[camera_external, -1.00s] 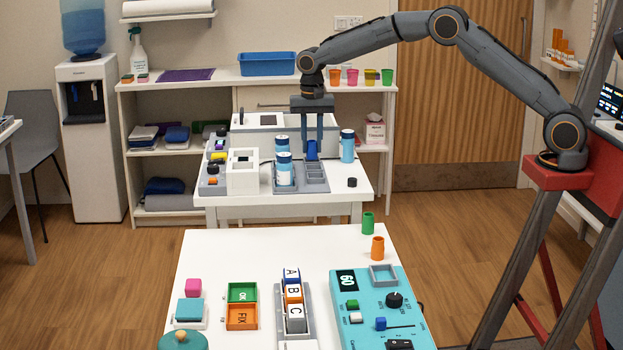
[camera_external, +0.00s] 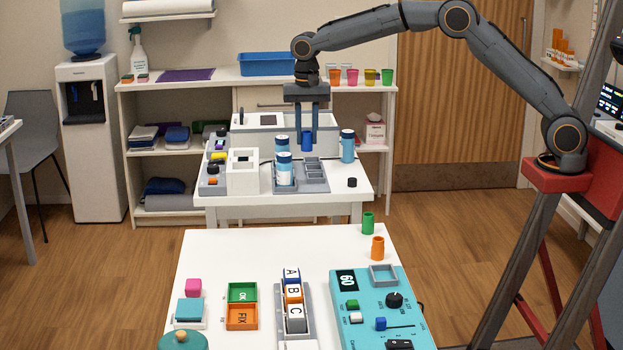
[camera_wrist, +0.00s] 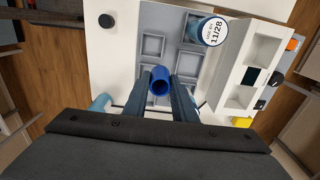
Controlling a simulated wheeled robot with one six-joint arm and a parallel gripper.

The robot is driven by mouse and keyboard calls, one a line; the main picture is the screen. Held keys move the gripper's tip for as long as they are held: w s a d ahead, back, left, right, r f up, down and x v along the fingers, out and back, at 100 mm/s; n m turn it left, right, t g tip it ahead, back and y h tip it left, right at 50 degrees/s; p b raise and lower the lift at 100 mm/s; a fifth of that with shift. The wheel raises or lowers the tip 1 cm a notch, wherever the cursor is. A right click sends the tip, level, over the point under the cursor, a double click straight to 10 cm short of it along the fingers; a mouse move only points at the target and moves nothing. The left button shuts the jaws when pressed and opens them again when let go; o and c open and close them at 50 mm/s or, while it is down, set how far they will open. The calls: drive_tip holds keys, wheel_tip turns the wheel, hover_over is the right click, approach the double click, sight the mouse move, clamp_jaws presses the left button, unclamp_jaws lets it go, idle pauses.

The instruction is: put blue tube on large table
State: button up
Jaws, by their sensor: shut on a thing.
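The blue tube (camera_external: 306,141) is between the fingertips of my gripper (camera_external: 307,138), which is shut on it. The tube is held upright above the grey rack (camera_external: 316,171) on the far white table. In the wrist view the tube (camera_wrist: 160,81) shows its open round top between my two fingers (camera_wrist: 161,88). The near white table (camera_external: 240,262), the larger-looking one in the external view, has a green tube (camera_external: 368,223) and an orange tube (camera_external: 377,248) standing near its far right corner.
Blue-capped vials (camera_external: 284,169) stand on the rack, and another vial (camera_external: 347,147) is right of my gripper. A white box (camera_external: 243,172) stands left. The near table holds a turquoise panel (camera_external: 376,305), letter blocks (camera_external: 293,300) and trays (camera_external: 241,305); its far middle is clear.

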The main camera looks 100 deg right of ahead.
drive_tip(key=s+a+f+p, duration=0.1)
drive_tip(key=s+a+f, duration=0.1)
drive_tip(key=a, duration=0.8)
drive_tip(key=s+a+f+p, duration=0.1)
drive_tip(key=a+f+p, duration=0.1)
drive_tip(key=a, duration=0.8)
drive_tip(key=s+a+f+p, duration=0.1)
drive_tip(key=s+a+f, duration=0.1)
drive_tip(key=a, duration=0.9)
drive_tip(key=shift+w+d+f+p, duration=0.1)
drive_tip(key=shift+f+p, duration=0.7)
drive_tip(key=shift+f, duration=1.75)
drive_tip(key=shift+w+d+f+p, duration=0.1)
drive_tip(key=shift+f+p, duration=0.65)
drive_tip(key=shift+f, duration=1.8)
drive_tip(key=shift+f, duration=0.15)
drive_tip(key=o, duration=1)
